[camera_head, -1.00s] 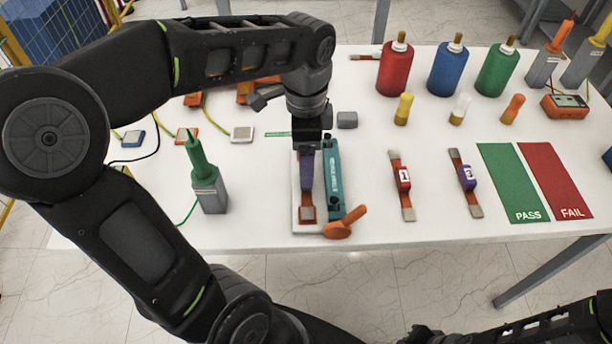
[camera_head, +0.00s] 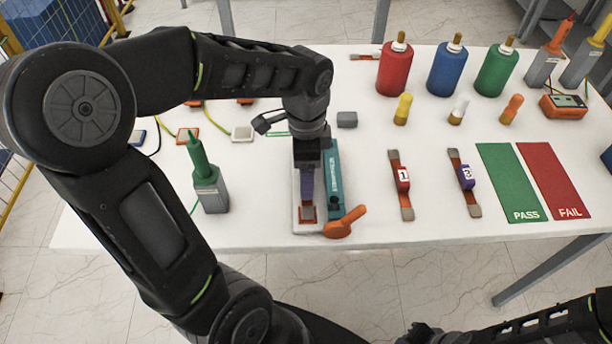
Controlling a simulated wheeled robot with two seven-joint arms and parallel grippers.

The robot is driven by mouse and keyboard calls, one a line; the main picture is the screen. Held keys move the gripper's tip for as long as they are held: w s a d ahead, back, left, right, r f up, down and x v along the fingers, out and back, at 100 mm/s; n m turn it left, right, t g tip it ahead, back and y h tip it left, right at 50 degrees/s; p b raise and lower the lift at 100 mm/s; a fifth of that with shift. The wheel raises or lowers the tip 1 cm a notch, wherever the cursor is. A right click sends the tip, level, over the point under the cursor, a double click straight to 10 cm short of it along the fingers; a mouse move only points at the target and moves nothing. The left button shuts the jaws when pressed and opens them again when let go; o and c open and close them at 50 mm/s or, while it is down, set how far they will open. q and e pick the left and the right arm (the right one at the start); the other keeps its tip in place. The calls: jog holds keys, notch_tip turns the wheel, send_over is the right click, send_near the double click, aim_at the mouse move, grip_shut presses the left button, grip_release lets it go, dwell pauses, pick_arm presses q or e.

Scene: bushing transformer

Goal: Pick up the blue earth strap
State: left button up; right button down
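My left gripper (camera_head: 307,162) points down over a pale tray (camera_head: 309,231) at the middle of the table. Below it is a narrow bluish-purple strip (camera_head: 307,186), and a strap end with orange-red and grey parts (camera_head: 307,213) lies at the tray's front. No number shows there; whether this is the blue earth strap is unclear. The gripper's fingers are hidden, so its opening and any contact cannot be told. A strap with a red tag 1 (camera_head: 402,178) and one with a purple tag 3 (camera_head: 464,178) lie to the right. My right gripper (camera_head: 422,334) is at the bottom edge, its fingers unclear.
A teal bar (camera_head: 335,180) with an orange handle (camera_head: 345,222) stands along the tray's right side. A green-topped post (camera_head: 207,180) stands left. Bottles (camera_head: 446,70) and PASS (camera_head: 514,180) and FAIL (camera_head: 553,180) mats are right. The table between tray and tagged straps is clear.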

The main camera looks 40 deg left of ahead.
pick_arm(q)
jog(key=shift+c, duration=0.4)
jog(key=c, duration=1.5)
notch_tip(320, 180, up, 10)
jog(key=shift+r+b, duration=0.1)
jog(key=shift+b, duration=0.2)
jog(key=shift+c, duration=0.2)
